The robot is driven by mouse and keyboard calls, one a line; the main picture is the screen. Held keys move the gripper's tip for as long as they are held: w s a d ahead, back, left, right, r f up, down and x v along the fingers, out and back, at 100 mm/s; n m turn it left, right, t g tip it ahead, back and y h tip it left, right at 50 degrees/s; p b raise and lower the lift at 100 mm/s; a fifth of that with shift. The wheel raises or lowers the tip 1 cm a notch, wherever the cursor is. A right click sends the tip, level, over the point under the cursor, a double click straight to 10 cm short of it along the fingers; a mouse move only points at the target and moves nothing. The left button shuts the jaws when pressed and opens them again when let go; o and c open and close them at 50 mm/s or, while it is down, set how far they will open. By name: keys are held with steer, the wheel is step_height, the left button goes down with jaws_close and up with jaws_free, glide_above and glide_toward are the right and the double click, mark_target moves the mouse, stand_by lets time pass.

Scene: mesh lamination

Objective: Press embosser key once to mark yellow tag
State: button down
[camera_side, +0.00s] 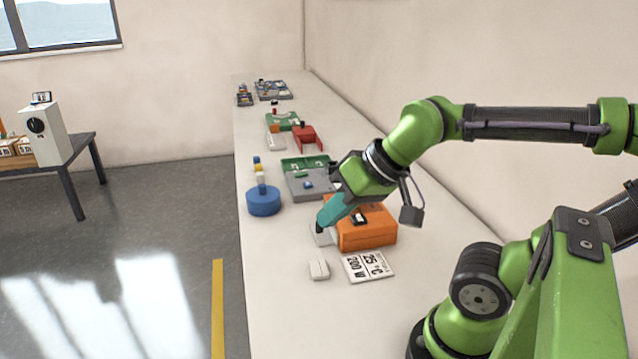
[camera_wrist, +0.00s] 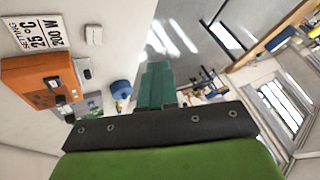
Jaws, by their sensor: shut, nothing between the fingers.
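An orange machine (camera_side: 370,238), which looks like the embosser, stands on the long white table. It has dark parts on top (camera_side: 359,217) and a pale grey piece (camera_side: 323,238) at its left side. My gripper (camera_side: 321,227) is shut and empty, with its teal fingers pointing down and left by that grey piece. I cannot tell whether the tip touches it. The wrist view shows the orange machine (camera_wrist: 38,84) left of the shut fingers (camera_wrist: 158,66). I cannot make out a yellow tag; the fingers may hide part of the grey piece.
A white label card (camera_side: 368,267) and a small white block (camera_side: 319,270) lie at the near side of the machine. A blue round base (camera_side: 263,202) and a grey-green tray (camera_side: 308,180) stand beyond it. The table's near end is clear; the wall is at right.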

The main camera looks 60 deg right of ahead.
steer(key=shift+d, duration=0.15)
steer(key=m+t+y, duration=0.1)
steer(key=m+y, duration=0.1)
steer(key=m, duration=1.6)
glide_above(363, 218)
step_height(363, 218, down, 6)
steer(key=f, duration=0.1)
steer(key=shift+r, duration=0.25)
steer(key=shift+f, duration=4.45)
steer(key=shift+f, duration=0.4)
